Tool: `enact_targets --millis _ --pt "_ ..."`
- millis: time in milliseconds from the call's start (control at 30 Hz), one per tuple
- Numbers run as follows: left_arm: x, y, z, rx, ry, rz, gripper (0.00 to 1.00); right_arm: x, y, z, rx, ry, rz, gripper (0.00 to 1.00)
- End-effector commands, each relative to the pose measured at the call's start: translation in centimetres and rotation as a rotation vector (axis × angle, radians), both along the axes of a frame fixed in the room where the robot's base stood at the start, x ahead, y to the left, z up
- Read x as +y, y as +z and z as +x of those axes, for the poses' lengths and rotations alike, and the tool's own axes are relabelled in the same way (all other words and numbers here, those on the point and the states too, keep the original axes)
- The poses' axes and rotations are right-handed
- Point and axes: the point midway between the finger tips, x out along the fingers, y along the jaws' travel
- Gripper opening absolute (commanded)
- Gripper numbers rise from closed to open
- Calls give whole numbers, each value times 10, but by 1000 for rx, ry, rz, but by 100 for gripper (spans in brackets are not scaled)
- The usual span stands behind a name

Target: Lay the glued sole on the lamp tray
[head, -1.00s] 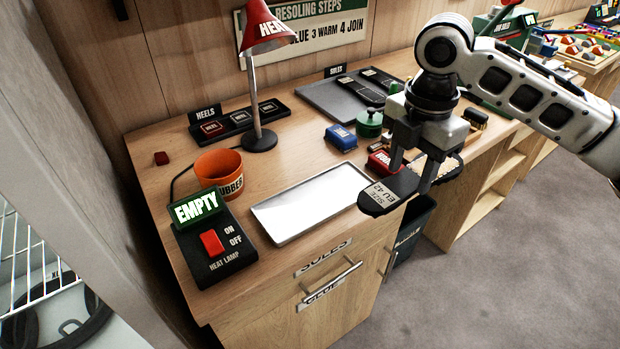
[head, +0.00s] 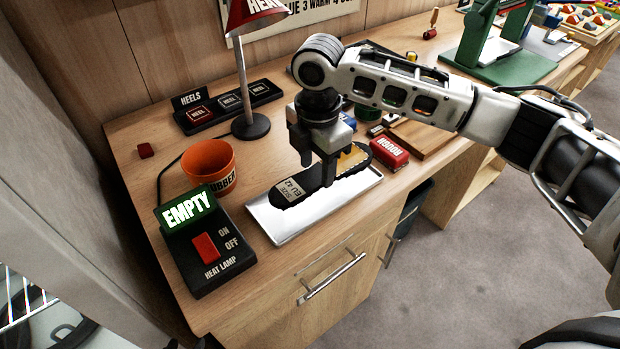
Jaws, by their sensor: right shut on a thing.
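The dark sole (head: 293,190) with a pale "SIZE EU 42" label and a yellow patch is between the fingers of my right gripper (head: 317,172). The gripper is shut on it. The sole is over the white lamp tray (head: 277,231), lying along its length. I cannot tell whether it touches the tray. The red heat lamp (head: 252,12) stands behind. Its switch box (head: 208,250) has a red switch and a green lit "EMPTY" sign (head: 187,210). My left gripper is not in view.
An orange rubber tub (head: 209,165) stands left of the tray. A red "ROUGH" block (head: 389,153) sits close to the tray's right end. A black heel rack (head: 228,105) lies at the back. The bench front edge is just before the tray.

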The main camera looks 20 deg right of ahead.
Motion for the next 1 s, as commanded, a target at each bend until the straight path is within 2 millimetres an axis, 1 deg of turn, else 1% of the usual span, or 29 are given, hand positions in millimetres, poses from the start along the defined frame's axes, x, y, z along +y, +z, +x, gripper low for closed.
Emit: enact_targets --millis 167,267,333,367,400,433,600,800,833,900,1000 --pt "0 2 3 -7 0 -1 36 7 -9 3 -1 0 0 14" --pt "-1 2 3 -8 0 -1 36 13 -18 5 0 1 0 14" --pt "-1 2 3 -9 -1 -2 36 11 -30 4 2 -1 -2 14" --pt "-1 -1 3 -8 -1 -2 36 11 -37 4 2 -1 -2 14" --pt "-1 -9 3 -11 -1 -3 36 11 -45 5 -1 0 -1 14" --pt "-1 -9 4 -11 -1 -4 36 11 -48 5 -1 0 -1 14" --pt "-4 -2 5 -14 -4 -8 36 11 -45 5 -1 0 -1 14" --pt "-4 0 5 -17 -5 -10 36 11 -48 5 -1 0 0 14" --pt "-4 0 5 -17 -5 -10 36 11 -48 5 -1 0 0 52" --pt "-4 0 5 -16 -5 -10 36 11 -48 5 -1 1 -1 68" --pt "-4 -1 4 -16 -6 -9 36 11 -48 5 -1 1 -1 68"
